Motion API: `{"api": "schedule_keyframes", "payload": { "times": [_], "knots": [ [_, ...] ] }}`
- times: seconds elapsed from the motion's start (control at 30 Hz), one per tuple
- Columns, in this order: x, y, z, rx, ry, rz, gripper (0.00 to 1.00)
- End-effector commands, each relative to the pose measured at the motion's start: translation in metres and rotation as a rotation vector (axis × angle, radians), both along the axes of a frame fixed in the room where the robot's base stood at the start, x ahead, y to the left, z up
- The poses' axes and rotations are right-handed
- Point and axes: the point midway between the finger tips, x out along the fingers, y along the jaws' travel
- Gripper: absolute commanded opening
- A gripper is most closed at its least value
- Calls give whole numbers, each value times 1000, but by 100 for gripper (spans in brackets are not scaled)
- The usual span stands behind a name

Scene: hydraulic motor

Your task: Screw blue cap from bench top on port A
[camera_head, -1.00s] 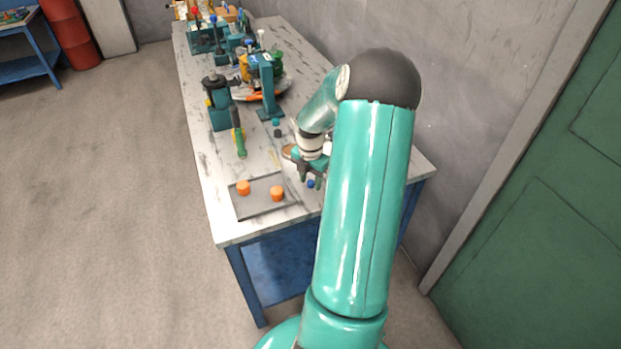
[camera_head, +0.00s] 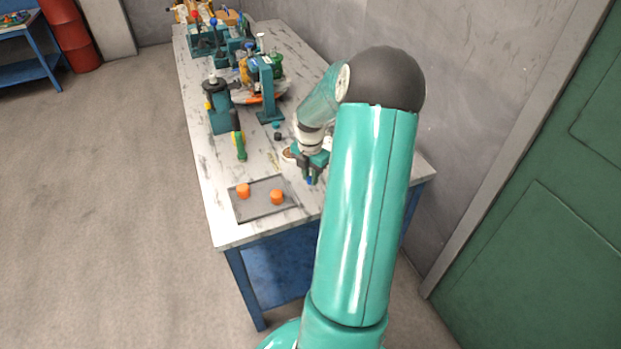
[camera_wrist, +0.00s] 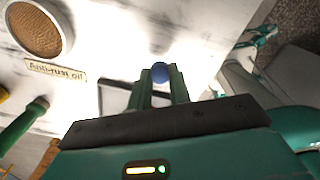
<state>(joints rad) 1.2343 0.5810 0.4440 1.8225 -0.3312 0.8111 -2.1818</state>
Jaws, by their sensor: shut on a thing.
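The blue cap (camera_wrist: 160,72) is between the two green fingertips of my gripper (camera_head: 311,179), at the bench's near right part. The fingers are shut on its sides and its round blue top shows in the wrist view. In the head view only a small blue bit of the cap (camera_head: 309,181) shows, low between the fingers. I cannot tell whether it still touches the bench top (camera_head: 222,226). Farther back on the bench is a cluster of teal, yellow and green machine parts (camera_head: 268,88). I cannot make out port A.
A grey tray (camera_head: 250,211) with two orange caps (camera_head: 243,190) lies left of my gripper. A green-handled tool (camera_head: 239,146) lies behind it. A round brown tin (camera_wrist: 38,28) and an "Anti-rust oil" label (camera_wrist: 55,70) are close by. The wall (camera_head: 470,110) bounds the right.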

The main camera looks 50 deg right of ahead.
Motion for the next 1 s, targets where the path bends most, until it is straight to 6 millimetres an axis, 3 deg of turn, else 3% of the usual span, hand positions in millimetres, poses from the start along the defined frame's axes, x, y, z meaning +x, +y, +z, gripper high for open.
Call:
{"api": "schedule_keyframes", "payload": {
  "times": [0.5,1.0],
  "knots": [
    [0,0,28,0,0,0,0],
    [0,0,31,1,0,0,0]
  ]
}}
